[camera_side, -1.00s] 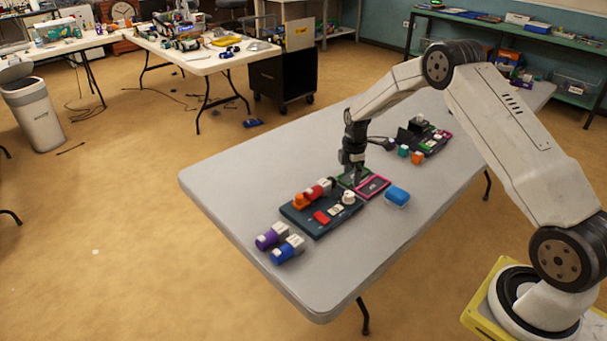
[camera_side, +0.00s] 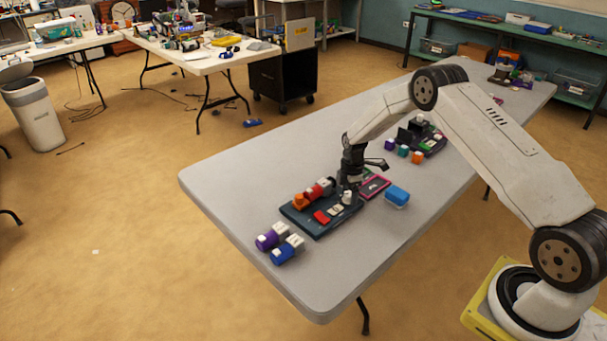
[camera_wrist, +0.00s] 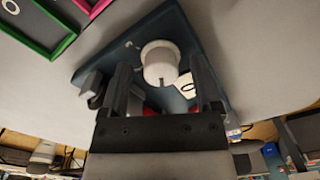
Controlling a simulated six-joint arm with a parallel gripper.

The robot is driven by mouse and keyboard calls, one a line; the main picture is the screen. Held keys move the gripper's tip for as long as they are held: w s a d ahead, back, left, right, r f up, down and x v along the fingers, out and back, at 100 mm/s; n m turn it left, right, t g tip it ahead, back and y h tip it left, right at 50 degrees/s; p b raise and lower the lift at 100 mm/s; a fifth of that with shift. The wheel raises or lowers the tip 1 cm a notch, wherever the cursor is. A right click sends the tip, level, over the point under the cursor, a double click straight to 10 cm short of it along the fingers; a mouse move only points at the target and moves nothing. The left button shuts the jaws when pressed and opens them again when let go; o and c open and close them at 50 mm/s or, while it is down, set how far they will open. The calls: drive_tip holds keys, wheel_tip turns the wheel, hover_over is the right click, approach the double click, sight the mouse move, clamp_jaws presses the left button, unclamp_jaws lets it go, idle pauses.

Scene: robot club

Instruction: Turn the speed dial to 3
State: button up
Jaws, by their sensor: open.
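The speed dial is a white round knob (camera_wrist: 160,62) on a dark blue board (camera_wrist: 178,22) in the wrist view. In the side view the white knob (camera_side: 347,198) stands near the right end of the board (camera_side: 318,233). My gripper (camera_wrist: 158,82) is open, with its two dark fingers apart and the knob between and just beyond the tips. In the side view my gripper (camera_side: 346,188) is low over the board at the knob. The dial's markings are too small to read, so its setting cannot be told.
Orange and red blocks (camera_side: 310,195) sit along the board's back edge, and a red piece (camera_side: 321,217) lies on it. Pink (camera_side: 375,187) and green (camera_wrist: 30,45) frames lie beside the board. A blue block (camera_side: 397,196) is to the right; purple (camera_side: 270,237) and blue (camera_side: 288,249) pieces are in front.

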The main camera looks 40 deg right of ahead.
clamp_jaws()
drive_tip(key=shift+m, duration=0.4)
drive_tip(key=m, duration=1.1)
drive_tip(key=shift+a, duration=0.1)
drive_tip(key=m, duration=0.6)
drive_tip(key=shift+m, duration=0.4)
drive_tip(key=m, duration=0.5)
drive_tip(key=shift+m, duration=0.3)
